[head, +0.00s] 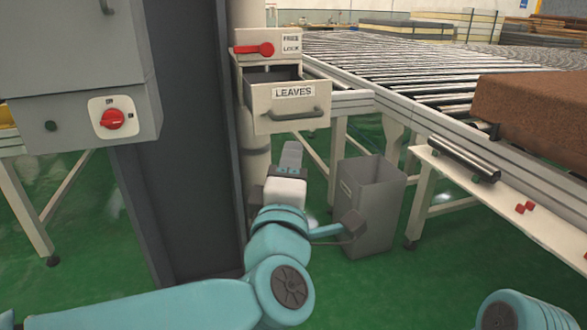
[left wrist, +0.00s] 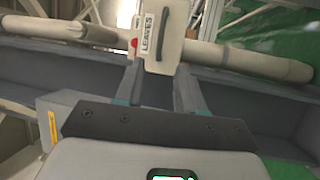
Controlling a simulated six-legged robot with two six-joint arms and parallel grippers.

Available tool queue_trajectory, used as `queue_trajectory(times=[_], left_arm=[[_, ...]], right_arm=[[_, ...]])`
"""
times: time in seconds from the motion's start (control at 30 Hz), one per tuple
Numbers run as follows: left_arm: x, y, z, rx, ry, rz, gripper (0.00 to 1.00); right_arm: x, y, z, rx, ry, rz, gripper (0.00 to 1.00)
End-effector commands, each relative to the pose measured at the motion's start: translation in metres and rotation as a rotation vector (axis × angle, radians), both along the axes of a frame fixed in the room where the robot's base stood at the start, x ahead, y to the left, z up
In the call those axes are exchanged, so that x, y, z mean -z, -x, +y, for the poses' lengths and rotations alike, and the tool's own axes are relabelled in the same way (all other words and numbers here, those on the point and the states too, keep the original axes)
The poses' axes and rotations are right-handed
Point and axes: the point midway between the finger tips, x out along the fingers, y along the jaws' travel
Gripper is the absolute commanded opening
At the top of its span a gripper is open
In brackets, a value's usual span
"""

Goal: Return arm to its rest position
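My left arm, pale teal, comes in from the bottom left of the head view. Its left gripper (head: 292,152) points away from me, in front of and below the open drawer labelled LEAVES (head: 285,121). In the left wrist view the two fingers of this gripper (left wrist: 157,88) stand apart with nothing held between them. The drawer front (left wrist: 166,36) shows beyond the fingertips there. A teal joint of mine shows at the bottom right of the head view; my right gripper is out of view.
A grey bin (head: 385,200) stands on the green floor right of the left gripper. A dark column (head: 180,190) rises close on its left, with a red switch (head: 112,119) on a grey box. A roller table (head: 400,75) carries a brown block (head: 535,115). A red lever (head: 255,49) sits above the drawer.

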Motion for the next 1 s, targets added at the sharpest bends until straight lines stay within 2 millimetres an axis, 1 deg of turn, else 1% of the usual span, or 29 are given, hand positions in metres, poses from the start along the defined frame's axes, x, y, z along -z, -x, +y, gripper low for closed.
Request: queue_trajectory(times=[0.47,0.57,0.6,0.67,0.7,0.77,0.8,0.87,0.9,0.97,1.0], left_arm=[[0.001,-0.004,0.002,-0.001,0.000,0.001,0.38],[0.006,-0.011,0.012,-0.024,-0.001,0.011,0.38],[0.014,-0.019,0.021,-0.045,-0.007,0.025,0.38],[0.037,-0.036,0.039,-0.089,-0.023,0.065,0.38],[0.058,-0.048,0.053,-0.122,-0.040,0.101,0.38],[0.098,-0.065,0.076,-0.171,-0.073,0.172,0.38],[0.129,-0.073,0.091,-0.197,-0.104,0.222,0.38],[0.175,-0.081,0.112,-0.222,-0.154,0.300,0.38],[0.207,-0.083,0.125,-0.228,-0.189,0.357,0.38],[0.255,-0.082,0.142,-0.226,-0.246,0.445,0.38],[0.287,-0.078,0.152,-0.217,-0.287,0.506,0.38]], right_arm=[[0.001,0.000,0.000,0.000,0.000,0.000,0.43],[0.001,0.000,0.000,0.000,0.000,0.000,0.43],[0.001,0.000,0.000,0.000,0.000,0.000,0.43],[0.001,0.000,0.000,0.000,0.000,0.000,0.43],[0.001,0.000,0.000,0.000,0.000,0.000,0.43],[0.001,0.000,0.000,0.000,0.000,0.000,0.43],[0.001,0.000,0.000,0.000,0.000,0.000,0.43],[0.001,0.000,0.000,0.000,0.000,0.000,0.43],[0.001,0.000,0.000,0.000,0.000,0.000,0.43],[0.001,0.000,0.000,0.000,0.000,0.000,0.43],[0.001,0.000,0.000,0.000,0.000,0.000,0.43]])
